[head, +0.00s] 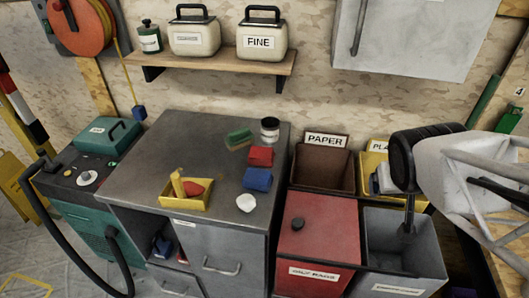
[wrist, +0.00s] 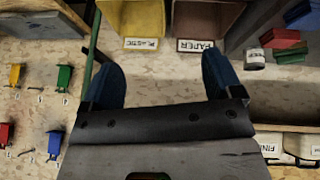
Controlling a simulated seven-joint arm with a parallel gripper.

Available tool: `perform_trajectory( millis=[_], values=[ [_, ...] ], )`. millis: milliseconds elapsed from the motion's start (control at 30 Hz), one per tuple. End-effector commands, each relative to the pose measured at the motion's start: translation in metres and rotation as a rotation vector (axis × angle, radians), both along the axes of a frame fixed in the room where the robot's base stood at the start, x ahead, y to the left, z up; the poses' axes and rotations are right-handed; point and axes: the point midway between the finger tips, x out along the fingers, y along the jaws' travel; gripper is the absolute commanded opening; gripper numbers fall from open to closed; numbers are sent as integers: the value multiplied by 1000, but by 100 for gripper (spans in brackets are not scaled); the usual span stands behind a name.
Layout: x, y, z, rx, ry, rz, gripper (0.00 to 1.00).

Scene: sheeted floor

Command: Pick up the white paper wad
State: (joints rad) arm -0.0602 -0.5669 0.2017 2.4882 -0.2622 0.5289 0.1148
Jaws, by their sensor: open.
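The white paper wad (head: 246,202) lies on the grey metal cabinet top (head: 215,135), near its front right edge, just in front of a blue block (head: 257,180). I cannot make it out in the wrist view. My gripper (wrist: 163,82) is open in the wrist view, its two blue fingers wide apart with nothing between them. In the head view my arm comes in from the right. Its dark end is over the bins, well to the right of the wad and apart from it.
A red block (head: 260,156), a tin (head: 270,130), a green sponge (head: 240,139) and a yellow tray (head: 185,197) share the cabinet top. A brown PAPER bin (head: 325,170), a red lidded bin (head: 318,240) and a grey bin (head: 400,265) stand right. A shelf (head: 215,68) hangs behind.

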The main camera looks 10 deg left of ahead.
Motion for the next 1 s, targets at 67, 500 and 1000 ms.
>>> perform_trajectory(
  millis=[67,500,1000],
  values=[
    [19,9,-11,-19,-55,54,85],
    [90,92,-64,19,-341,437,85],
    [66,224,-137,367,-480,954,85]
  ],
)
